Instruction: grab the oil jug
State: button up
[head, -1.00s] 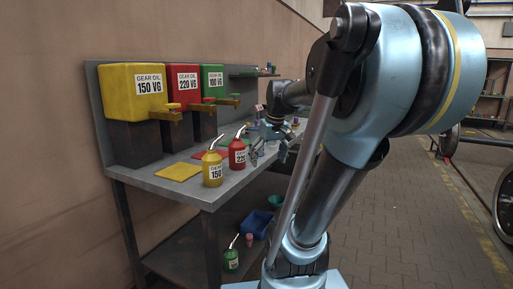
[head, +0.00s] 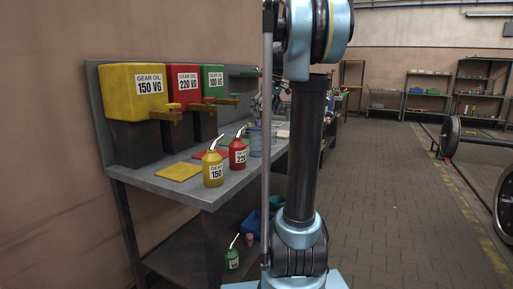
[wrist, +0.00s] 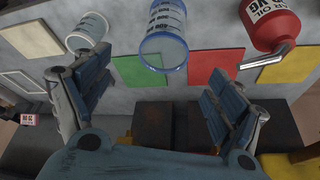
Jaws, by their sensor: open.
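A clear, blue-tinted jug with measuring marks, which I take as the oil jug, stands on the grey workbench (head: 207,192). In the head view the jug (head: 256,144) is right of the red can, close to my arm. In the head view my gripper (head: 275,98) is partly hidden by my arm, above the bench.
A red oil can (head: 237,153) and a yellow oil can (head: 212,169) stand left of the jug. Big gear oil tanks (head: 136,92) line the bench's back. A white jug (wrist: 88,30) is beside the clear jug.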

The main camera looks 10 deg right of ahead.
aim_at(255, 136)
jog(key=x, duration=1.4)
jog(key=shift+a+f, duration=0.2)
jog(key=shift+a, duration=0.2)
jog(key=shift+w+a+f, duration=0.1)
jog(key=shift+w+f, duration=0.15)
jog(key=shift+f, duration=0.35)
jog(key=shift+c, duration=0.2)
jog(key=c, duration=1.1)
